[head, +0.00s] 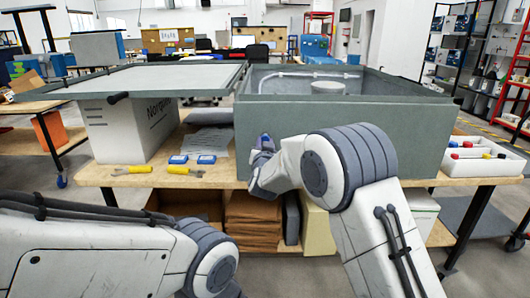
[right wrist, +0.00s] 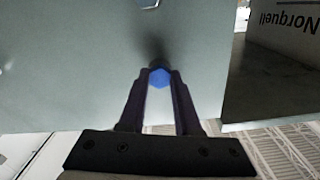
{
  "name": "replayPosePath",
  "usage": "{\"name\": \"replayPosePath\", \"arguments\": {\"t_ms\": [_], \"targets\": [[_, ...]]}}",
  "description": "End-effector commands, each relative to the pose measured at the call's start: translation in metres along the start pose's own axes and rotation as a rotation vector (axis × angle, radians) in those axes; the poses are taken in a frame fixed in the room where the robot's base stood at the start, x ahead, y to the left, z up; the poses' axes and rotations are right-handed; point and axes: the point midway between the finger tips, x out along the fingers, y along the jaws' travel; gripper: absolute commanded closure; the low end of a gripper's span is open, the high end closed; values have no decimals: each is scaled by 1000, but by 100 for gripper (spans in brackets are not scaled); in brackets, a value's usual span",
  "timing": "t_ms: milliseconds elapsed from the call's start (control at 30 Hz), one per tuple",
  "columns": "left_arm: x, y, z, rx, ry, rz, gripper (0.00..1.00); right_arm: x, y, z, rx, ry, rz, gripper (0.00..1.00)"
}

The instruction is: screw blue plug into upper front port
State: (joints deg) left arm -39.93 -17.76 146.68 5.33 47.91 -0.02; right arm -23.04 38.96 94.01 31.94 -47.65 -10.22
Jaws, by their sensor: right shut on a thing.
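The analyser is a grey-green box (head: 350,130) on the workbench, with its lid (head: 165,78) swung open to the left. My right gripper (head: 264,150) is at the left part of the box's front face. In the right wrist view, its two fingers (right wrist: 158,85) are shut on the blue plug (right wrist: 160,77), which also shows in the head view (head: 264,137). A dark patch lies just beyond the plug on the front panel (right wrist: 80,60); whether the plug touches a port is hidden. A light hexagonal fitting (right wrist: 148,3) shows at the top edge. My left gripper is out of view.
A white Norquell carton (head: 125,130) stands under the lid.

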Motion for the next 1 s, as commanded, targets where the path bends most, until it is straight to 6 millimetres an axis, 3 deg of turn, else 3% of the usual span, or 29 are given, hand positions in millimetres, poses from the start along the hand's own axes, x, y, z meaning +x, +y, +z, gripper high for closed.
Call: {"name": "replayPosePath", "arguments": {"t_ms": [33,300,667,700,733,1000], "targets": [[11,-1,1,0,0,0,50,0,0,4,43,4,-3,100],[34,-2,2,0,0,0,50,0,-1,3,260,1,-3,100],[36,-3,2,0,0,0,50,0,-1,0,313,0,-2,100],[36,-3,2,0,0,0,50,0,-1,0,312,0,-2,57],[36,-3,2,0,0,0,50,0,-1,0,312,0,-2,46],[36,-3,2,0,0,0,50,0,0,0,310,0,0,46]]}}
